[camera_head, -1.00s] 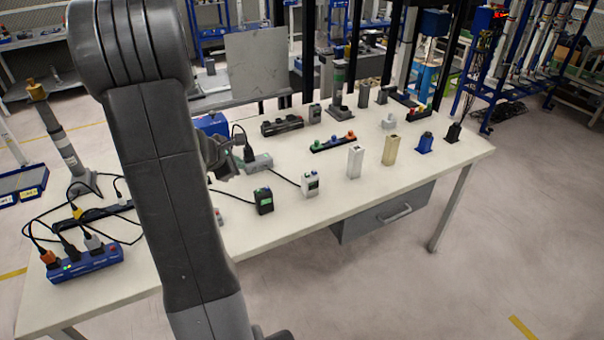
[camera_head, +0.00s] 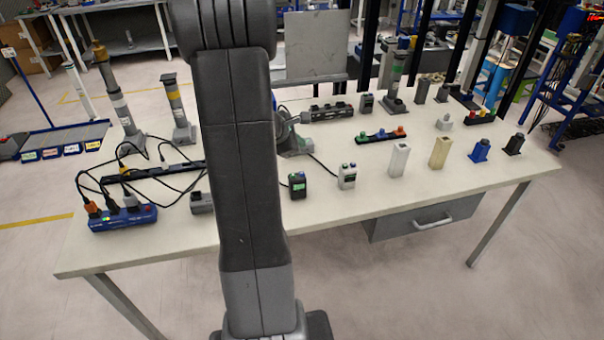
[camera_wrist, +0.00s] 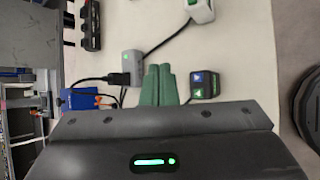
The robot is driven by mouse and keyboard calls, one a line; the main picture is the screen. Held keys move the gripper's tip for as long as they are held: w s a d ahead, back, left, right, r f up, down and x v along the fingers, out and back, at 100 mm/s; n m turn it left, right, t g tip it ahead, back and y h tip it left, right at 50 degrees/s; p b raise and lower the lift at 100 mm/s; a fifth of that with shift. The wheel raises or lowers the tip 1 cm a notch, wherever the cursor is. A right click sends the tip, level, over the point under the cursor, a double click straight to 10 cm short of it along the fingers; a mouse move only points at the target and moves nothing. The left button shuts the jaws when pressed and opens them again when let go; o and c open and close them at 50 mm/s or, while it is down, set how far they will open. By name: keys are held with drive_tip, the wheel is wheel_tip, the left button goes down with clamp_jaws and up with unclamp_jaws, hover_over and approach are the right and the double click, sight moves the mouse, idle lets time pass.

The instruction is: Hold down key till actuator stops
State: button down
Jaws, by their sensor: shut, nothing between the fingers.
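In the wrist view, my gripper (camera_wrist: 158,85) has its green fingers shut together with nothing between them. Just right of the fingertips is a dark two-key box (camera_wrist: 204,85) with a blue key (camera_wrist: 197,77) and a green key (camera_wrist: 198,94) bearing arrows. The fingers look apart from it in the picture; their height above the table is unclear. In the head view, a black key box (camera_head: 297,185) and a white key box (camera_head: 347,176) stand on the table, right of my arm, which hides part of the gripper. I cannot tell which device is the actuator.
A grey cabled box (camera_wrist: 132,65) with a green light lies left of the fingers. A blue power strip (camera_head: 123,217) with plugs and cables sits at the table's left. Posts, including a white one (camera_head: 398,160) and a beige one (camera_head: 439,152), stand to the right. The front right tabletop is clear.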

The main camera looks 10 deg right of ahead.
drive_tip(key=b, duration=0.5)
hover_over(299, 177)
wheel_tip(299, 177, down, 7)
drive_tip(key=shift+r, duration=0.1)
drive_tip(key=shift+f+b, duration=0.8)
drive_tip(key=shift+b, duration=0.05)
drive_tip(key=shift+f, duration=0.15)
idle(0.9)
drive_tip(key=shift+f+b, duration=0.3)
drive_tip(key=shift+b, duration=0.35)
drive_tip(key=shift+f+b, duration=0.45)
drive_tip(key=shift+b, duration=0.15)
idle(0.4)
drive_tip(key=shift+r, duration=0.1)
idle(1.3)
drive_tip(key=shift+r+p, duration=0.65)
drive_tip(key=shift+r, duration=0.2)
